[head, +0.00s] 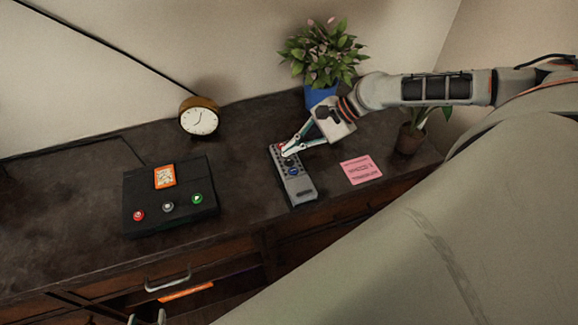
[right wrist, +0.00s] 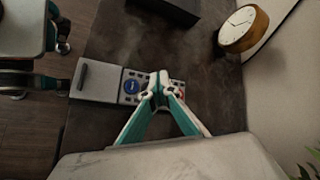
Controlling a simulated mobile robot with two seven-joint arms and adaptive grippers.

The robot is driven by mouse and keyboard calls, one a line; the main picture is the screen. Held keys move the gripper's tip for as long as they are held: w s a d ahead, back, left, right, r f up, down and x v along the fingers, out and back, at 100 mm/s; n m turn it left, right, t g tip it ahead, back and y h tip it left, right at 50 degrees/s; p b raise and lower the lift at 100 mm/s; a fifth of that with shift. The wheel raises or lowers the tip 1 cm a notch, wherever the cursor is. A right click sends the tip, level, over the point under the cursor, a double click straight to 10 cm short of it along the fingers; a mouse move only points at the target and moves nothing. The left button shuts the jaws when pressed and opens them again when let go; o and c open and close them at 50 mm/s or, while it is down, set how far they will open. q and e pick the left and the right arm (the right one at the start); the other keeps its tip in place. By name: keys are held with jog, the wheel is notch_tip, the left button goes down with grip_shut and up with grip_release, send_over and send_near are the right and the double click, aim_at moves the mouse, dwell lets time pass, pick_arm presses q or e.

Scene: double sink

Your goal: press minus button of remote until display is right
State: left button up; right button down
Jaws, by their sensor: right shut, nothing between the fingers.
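The grey remote (head: 292,178) lies on the dark dresser top and also shows in the right wrist view (right wrist: 97,81). It has a blue round button and several small dark and red buttons. My right gripper (head: 287,152) is shut and empty, its tips at the remote's upper button area. In the right wrist view the tips (right wrist: 160,85) cover part of the buttons; I cannot tell whether they touch one. The black box (head: 170,200) has an orange display (head: 165,177), whose text is too small to read. My left gripper (head: 147,318) barely shows at the bottom edge.
The box has red, grey and green buttons. A round clock (head: 198,120) stands behind it. A pink note (head: 361,170) lies right of the remote. A blue-potted plant (head: 320,92) and a brown-potted plant (head: 409,139) stand near my right arm. The dresser's left side is clear.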

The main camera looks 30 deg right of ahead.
jog(key=shift+f, duration=0.9)
pick_arm(q)
jog(key=shift+s+a+f, duration=0.15)
jog(key=shift+s+f, duration=0.05)
jog(key=shift+f, duration=0.05)
jog(key=shift+f, duration=0.1)
pick_arm(e)
jog(key=shift+f, duration=0.1)
dwell(0.3)
jog(key=shift+f+p, duration=0.3)
jog(key=shift+p, duration=0.05)
pick_arm(q)
jog(key=shift+r, duration=0.5)
pick_arm(e)
jog(key=shift+f, duration=0.55)
dwell(0.4)
pick_arm(q)
jog(key=shift+w+r+p, duration=0.1)
jog(key=shift+r+p, duration=1.3)
jog(key=shift+r, duration=0.1)
pick_arm(e)
jog(key=shift+r, duration=0.95)
